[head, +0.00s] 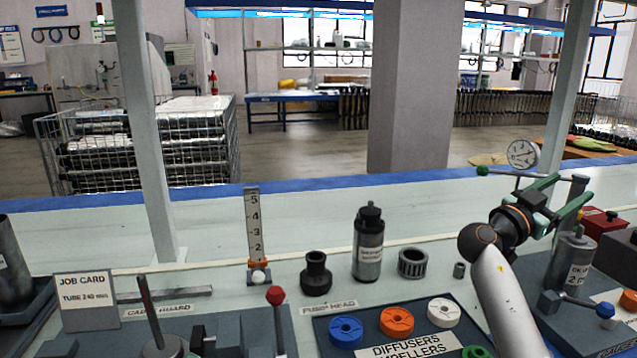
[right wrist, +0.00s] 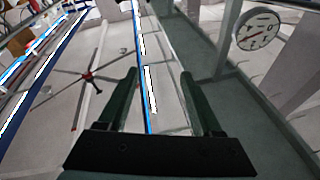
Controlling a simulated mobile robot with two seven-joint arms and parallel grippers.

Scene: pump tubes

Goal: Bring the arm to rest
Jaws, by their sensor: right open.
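My right arm (head: 505,300) rises from the bottom right of the head view. Its right gripper (head: 568,197) is held up above the right part of the bench. Its two green fingers are apart with nothing between them. My left arm and left gripper are out of view.
Near the gripper stand a round gauge (head: 522,154), a grey canister (head: 573,262) and a red box (head: 600,222). The diffuser tray (head: 327,322), pump bottle (head: 368,245), scale post (head: 254,228) and job card (head: 87,302) stand left of the arm.

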